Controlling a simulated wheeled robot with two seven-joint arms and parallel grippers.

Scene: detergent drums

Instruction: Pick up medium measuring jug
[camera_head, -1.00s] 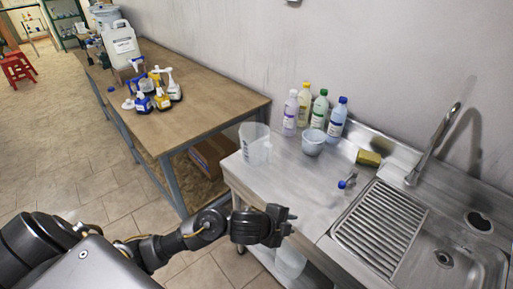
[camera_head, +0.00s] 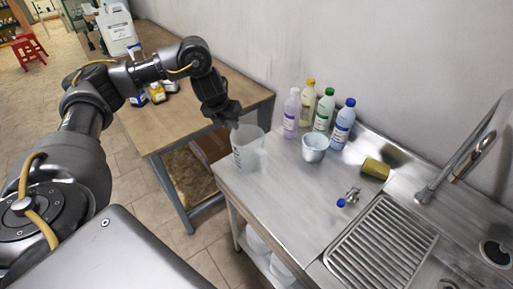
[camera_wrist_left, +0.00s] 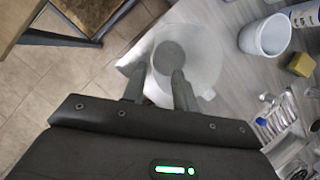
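My left gripper (camera_head: 228,112) is over the jug's rim, pointing down. In the left wrist view its two fingers (camera_wrist_left: 158,75) are apart, with the right finger overlapping the jug's opening and the left one near its left side. Whether they touch the jug I cannot tell. My right gripper is not in view.
A white cup (camera_head: 314,148) stands right of the jug, with several capped bottles (camera_head: 323,112) behind it. A sponge (camera_head: 376,169), a small blue-capped item (camera_head: 347,198) and the sink drainer (camera_head: 382,246) lie further right. A wooden table (camera_head: 163,118) stands left of the counter.

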